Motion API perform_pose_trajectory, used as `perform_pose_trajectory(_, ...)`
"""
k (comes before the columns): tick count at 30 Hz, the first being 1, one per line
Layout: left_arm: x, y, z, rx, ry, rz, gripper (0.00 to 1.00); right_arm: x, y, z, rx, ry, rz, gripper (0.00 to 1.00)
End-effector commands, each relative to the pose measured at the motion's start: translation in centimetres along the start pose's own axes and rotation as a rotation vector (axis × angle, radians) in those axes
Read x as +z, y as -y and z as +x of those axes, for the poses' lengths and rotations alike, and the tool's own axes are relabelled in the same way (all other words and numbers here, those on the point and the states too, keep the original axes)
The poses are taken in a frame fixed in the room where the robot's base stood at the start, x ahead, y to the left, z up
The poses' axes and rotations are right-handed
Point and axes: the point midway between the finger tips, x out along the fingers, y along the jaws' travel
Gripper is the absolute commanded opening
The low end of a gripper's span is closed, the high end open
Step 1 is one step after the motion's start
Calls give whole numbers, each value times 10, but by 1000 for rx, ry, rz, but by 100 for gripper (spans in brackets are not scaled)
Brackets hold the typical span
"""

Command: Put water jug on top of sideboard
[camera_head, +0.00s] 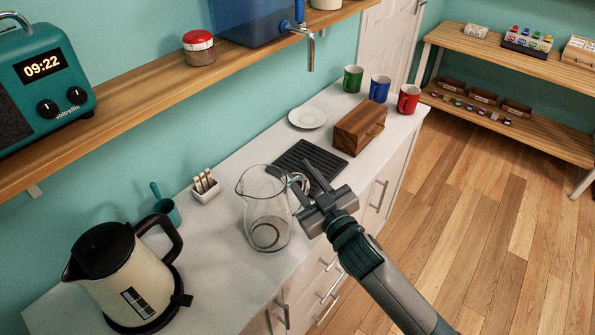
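The clear glass water jug (264,208) stands upright near the front edge of the white sideboard top (215,250); it appears to rest on the surface. Its handle is on its right side, partly hidden by my gripper. My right gripper (298,178) comes in from the lower right, at the jug's handle. Its two fingers are spread apart with the handle seemingly between them; I cannot tell whether they touch it. My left gripper is not in view.
A kettle (125,275) stands at the lower left. Behind the jug are a teal cup (166,208) and small rack (205,188). A black drip mat (308,163), wooden box (358,128), plate (307,118) and mugs (380,88) lie farther back. A wooden shelf (160,90) overhangs.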

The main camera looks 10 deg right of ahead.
Motion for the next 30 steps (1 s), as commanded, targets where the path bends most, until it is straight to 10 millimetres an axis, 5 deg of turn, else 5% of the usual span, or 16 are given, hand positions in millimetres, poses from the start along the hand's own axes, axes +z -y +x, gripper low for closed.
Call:
perform_pose_trajectory(15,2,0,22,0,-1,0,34,2,0,-85,0,1,0,32)
perform_pose_trajectory(30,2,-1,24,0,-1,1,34,0,0,-98,0,0,0,32)
